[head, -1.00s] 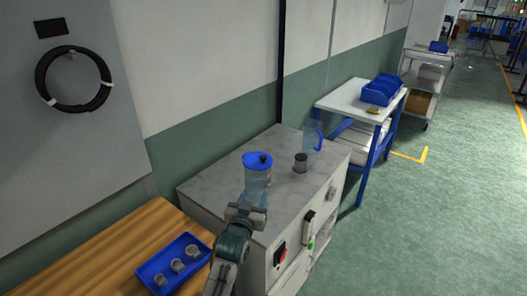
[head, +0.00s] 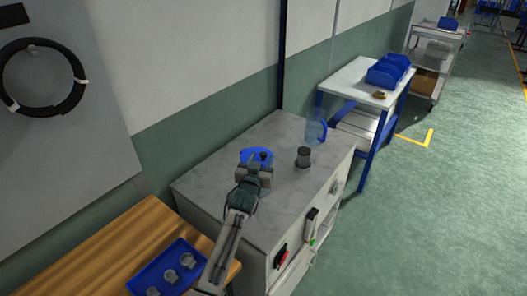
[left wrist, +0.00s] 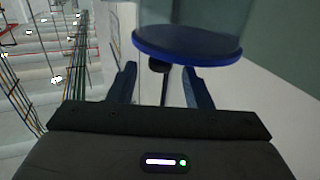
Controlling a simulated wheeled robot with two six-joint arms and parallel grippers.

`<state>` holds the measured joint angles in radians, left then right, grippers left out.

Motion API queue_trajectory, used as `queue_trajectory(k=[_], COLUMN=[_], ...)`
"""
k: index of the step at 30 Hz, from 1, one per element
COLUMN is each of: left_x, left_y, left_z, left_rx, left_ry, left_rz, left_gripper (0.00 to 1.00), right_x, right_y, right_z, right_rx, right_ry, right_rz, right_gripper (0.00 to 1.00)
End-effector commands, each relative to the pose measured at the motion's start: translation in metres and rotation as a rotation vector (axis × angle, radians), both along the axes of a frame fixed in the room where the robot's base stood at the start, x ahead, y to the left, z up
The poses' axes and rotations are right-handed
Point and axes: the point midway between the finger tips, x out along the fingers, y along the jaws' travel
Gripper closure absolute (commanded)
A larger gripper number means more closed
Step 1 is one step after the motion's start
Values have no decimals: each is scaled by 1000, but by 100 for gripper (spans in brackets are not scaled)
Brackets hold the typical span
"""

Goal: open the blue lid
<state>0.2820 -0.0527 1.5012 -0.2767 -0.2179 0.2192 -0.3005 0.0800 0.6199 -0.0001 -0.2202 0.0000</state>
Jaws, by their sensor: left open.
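The blue lid (head: 248,154) sits on a clear jar that stands on the grey cabinet; a small black knob (head: 263,154) shows on the lid. In the head view my left gripper (head: 254,172) covers most of the jar. In the left wrist view the picture is turned over, with the clear jar (left wrist: 190,15) above the blue lid (left wrist: 190,50). The dark knob (left wrist: 159,66) shows between the two blue fingers of my left gripper (left wrist: 161,80). The fingers are apart, and I cannot tell whether they touch the knob. My right gripper is not in view.
A dark cylinder (head: 303,157) and a clear jug with a blue handle (head: 315,130) stand right of the jar on the grey cabinet top (head: 215,178). A blue tray (head: 140,283) with small cups lies on the wooden table (head: 110,255). The cabinet's left part is clear.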

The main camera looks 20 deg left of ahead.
Motion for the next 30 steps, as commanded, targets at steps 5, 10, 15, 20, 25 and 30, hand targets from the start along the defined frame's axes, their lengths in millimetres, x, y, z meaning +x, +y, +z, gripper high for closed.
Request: queue_trajectory(k=[5,10,15,20,25,30], left_x=[23,32,33,33,33,33], left_y=[1,1,1,1,2,1], left_z=[0,0,0,0,0,0], left_rx=[0,0,0,0,0,-1], left_ry=[0,-1,-1,0,0,0], left_rz=[0,0,0,0,0,0], left_gripper=[55,55,55,65,98,100], right_x=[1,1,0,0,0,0], right_y=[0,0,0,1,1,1], right_z=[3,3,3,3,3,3], right_rx=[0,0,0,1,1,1], right_ry=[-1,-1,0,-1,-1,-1], right_rz=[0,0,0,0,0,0], right_gripper=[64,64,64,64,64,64])
